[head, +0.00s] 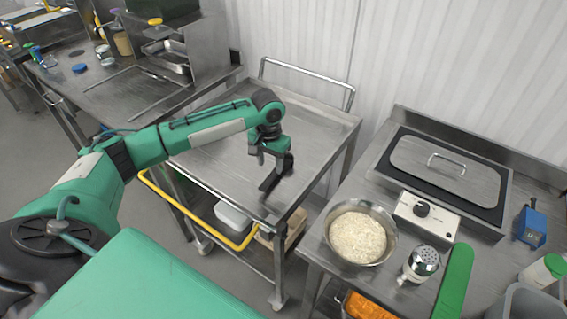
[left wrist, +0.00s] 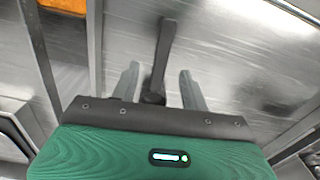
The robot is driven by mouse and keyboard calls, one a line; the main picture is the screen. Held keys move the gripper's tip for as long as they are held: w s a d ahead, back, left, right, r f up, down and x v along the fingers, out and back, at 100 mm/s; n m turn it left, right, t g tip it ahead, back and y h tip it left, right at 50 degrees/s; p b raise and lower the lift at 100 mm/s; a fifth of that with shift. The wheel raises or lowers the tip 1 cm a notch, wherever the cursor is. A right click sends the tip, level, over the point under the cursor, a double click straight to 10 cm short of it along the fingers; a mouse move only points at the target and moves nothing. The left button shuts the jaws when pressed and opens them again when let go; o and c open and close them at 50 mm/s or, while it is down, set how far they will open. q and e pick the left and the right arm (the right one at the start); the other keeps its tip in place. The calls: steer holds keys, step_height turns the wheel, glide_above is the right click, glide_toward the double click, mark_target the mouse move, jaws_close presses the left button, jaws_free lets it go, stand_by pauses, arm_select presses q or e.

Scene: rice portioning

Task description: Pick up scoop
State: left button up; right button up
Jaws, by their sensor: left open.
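The black scoop (head: 268,184) is on the metal cart near its front right corner. My left gripper (head: 268,158) is right above and at the scoop, pointing down, with its fingers apart. In the left wrist view the scoop's dark long part (left wrist: 164,50) runs between the two open fingers of my left gripper (left wrist: 158,80), nearer the left finger. Its near end is partly hidden by the gripper body. I cannot tell whether a finger touches it. My right gripper is not in view.
The rest of the cart top (head: 312,125) is bare, with a yellow front rail (head: 190,222) and a raised back rail.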

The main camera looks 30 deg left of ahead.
mark_target(271, 175)
arm_select(q)
steer(key=shift+w+f, duration=0.15)
steer(key=shift+f, duration=0.6)
steer(key=f, duration=0.1)
steer(key=f+p, duration=0.1)
steer(key=f, duration=0.2)
steer(key=shift+w+a+f+p, duration=0.1)
steer(key=shift+w+a+p, duration=0.1)
steer(key=shift+w+p, duration=0.15)
steer(key=shift+f, duration=0.45)
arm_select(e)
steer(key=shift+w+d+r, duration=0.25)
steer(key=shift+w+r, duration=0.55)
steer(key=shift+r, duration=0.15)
arm_select(q)
jaws_close()
